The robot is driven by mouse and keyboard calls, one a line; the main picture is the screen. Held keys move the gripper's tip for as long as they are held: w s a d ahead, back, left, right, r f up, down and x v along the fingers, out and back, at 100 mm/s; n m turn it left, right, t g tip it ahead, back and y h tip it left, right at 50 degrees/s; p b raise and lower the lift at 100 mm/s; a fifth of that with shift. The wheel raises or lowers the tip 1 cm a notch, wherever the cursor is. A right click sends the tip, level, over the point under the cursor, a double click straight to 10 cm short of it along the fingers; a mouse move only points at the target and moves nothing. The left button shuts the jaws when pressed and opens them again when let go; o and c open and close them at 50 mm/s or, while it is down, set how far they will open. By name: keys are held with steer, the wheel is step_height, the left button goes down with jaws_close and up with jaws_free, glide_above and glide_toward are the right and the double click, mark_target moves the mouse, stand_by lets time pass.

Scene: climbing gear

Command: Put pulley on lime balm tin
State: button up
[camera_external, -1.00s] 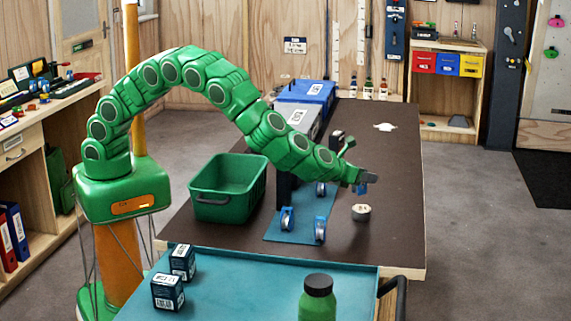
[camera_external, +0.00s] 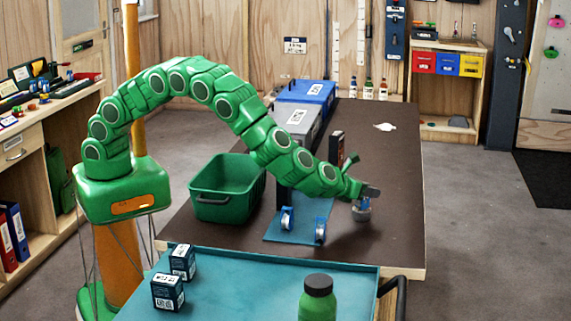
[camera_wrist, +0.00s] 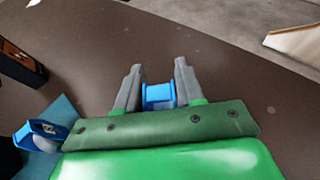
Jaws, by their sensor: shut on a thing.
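My gripper (camera_external: 370,190) is shut on a blue pulley (camera_wrist: 158,96), which shows between the two grey fingers in the wrist view. In the external view the held pulley is a small patch of blue below the fingertips.
Two other blue pulleys (camera_external: 287,218) (camera_external: 320,230) stand on a blue mat (camera_external: 297,233) to the left. A green crate (camera_external: 228,207) is farther left. A dark upright box (camera_external: 337,148) stands behind my arm. The table right of the tin is clear.

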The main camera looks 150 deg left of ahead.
steer(key=shift+f, duration=0.1)
steer(key=o, duration=1.1)
steer(key=shift+d+r, duration=0.1)
steer(key=shift+r, duration=0.1)
steer(key=v, duration=1.2)
steer(key=shift+f, duration=0.1)
